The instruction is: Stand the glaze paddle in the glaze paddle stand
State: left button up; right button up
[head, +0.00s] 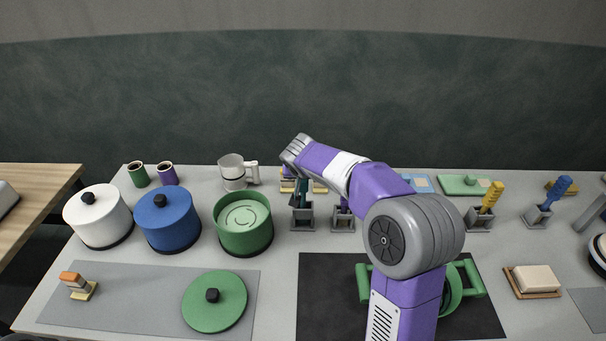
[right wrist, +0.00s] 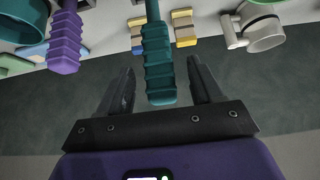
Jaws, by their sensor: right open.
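A teal ribbed handle (right wrist: 158,65) lies between the two fingers of my right gripper (right wrist: 161,66) in the right wrist view. The fingers are open, with a gap on each side of the handle. In the head view the teal tool (head: 302,190) stands upright in a small grey stand (head: 301,219), partly hidden by my right wrist. A purple handle (right wrist: 64,42) is beside it, in another grey stand (head: 342,221). The frames do not label which tool is the glaze paddle. My left gripper is out of view.
Yellow (head: 492,195) and blue (head: 561,187) handled tools stand in grey stands at right. White (head: 97,222), blue (head: 167,220) and green (head: 243,232) pots are at left, with a grey-white mug (head: 233,172) behind. A green lid (head: 214,302) lies on the grey mat (head: 140,300).

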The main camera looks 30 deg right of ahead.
jog(key=v, duration=0.7)
jog(key=shift+r+p, duration=0.2)
jog(key=shift+p, duration=0.15)
dwell(0.9)
jog(key=shift+s+a, duration=0.1)
jog(key=shift+s, duration=0.1)
jog(key=p+v, duration=0.1)
jog(key=v, duration=0.6)
jog(key=shift+s+r, duration=0.15)
jog(key=shift+r, duration=0.05)
jog(key=shift+a, duration=0.1)
dwell(0.5)
